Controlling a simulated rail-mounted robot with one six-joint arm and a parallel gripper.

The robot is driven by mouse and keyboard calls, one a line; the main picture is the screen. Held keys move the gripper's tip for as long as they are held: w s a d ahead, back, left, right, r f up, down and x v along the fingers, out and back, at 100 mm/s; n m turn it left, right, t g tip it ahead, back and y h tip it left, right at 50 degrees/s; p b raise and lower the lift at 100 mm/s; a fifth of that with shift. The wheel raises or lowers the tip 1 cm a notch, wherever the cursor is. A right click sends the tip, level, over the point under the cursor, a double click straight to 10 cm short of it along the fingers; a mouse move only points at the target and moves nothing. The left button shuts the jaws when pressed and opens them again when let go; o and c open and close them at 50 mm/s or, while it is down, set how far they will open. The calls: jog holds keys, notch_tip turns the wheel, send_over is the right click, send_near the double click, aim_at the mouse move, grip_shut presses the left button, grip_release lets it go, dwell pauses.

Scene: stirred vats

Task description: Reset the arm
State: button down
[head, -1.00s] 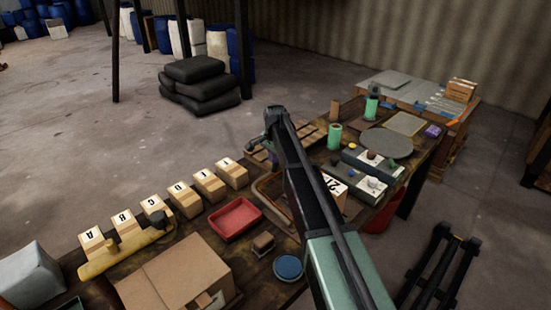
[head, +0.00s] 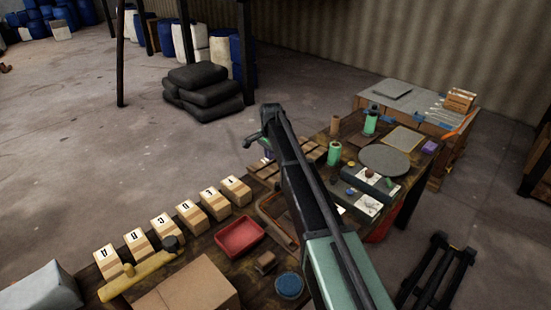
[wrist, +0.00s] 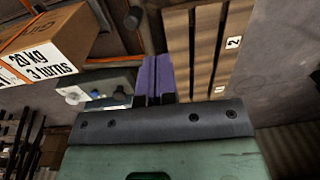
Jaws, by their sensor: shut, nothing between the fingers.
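My gripper shows in the wrist view as two purple fingers (wrist: 152,77) side by side, shut with nothing between them. In the head view my arm reaches up from the bottom right over the workbench (head: 223,273). Its wrist is bent at the far end, and a bit of purple finger (head: 268,154) shows below it, near the slatted wooden tray (head: 313,151). The fingers look clear of things, but their exact height above the bench cannot be told.
Lettered boxes (head: 137,244) line the bench's far edge. A red tray (head: 240,237), a blue disc (head: 289,285) and a cardboard box (head: 190,287) lie nearer. A grey round plate (head: 384,160) is at right. A box marked 20 kg (wrist: 50,48) is near the gripper.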

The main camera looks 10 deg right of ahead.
jog(key=r, duration=0.1)
jog(key=w, duration=0.1)
jog(key=r+p, duration=0.1)
jog(key=shift+w+a+r, duration=0.25)
jog(key=shift+a+r, duration=0.1)
jog(key=shift+a, duration=0.05)
